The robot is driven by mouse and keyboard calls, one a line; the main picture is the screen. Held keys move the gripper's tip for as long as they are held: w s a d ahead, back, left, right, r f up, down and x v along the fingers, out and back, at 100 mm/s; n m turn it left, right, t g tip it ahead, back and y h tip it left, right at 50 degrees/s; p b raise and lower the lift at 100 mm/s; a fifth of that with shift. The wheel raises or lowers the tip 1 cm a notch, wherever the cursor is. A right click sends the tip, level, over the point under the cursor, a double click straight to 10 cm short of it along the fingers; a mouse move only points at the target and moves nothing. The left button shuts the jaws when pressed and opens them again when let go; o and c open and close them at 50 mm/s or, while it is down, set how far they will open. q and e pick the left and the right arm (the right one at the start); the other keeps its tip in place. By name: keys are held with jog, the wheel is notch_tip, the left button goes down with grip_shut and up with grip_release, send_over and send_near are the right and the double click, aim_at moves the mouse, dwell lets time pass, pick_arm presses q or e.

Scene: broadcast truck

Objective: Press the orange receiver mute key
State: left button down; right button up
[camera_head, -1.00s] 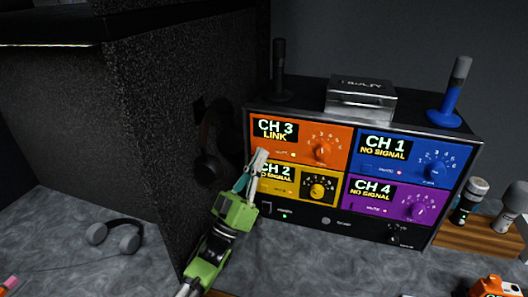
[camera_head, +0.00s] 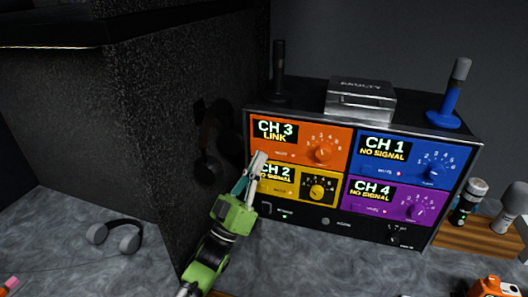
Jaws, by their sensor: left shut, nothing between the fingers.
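The orange receiver (camera_head: 335,135) is the top-left panel of the rack, with a "CH 3 LINK" display and an orange dial (camera_head: 323,152). A small mute label and a lit indicator (camera_head: 293,155) show under the display. The mute key itself is not clear; my fingertips cover the panel left of the label. My left gripper (camera_head: 257,162) is shut and empty, its tips in front of the lower-left corner of the orange panel. I cannot tell whether they touch it. My right gripper is not in view.
The yellow CH 2 (camera_head: 325,198), blue CH 1 (camera_head: 400,160) and purple CH 4 (camera_head: 395,205) receivers adjoin it. A dark speckled block (camera_head: 165,120) stands close left of my arm. Headphones (camera_head: 210,140) hang on it. Microphones (camera_head: 468,202) stand at right.

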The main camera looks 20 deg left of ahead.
pick_arm(q)
jog(key=s+p, duration=0.2)
jog(key=s, duration=0.4)
jog(key=shift+p, duration=0.35)
jog(key=shift+a, duration=0.1)
dwell(1.2)
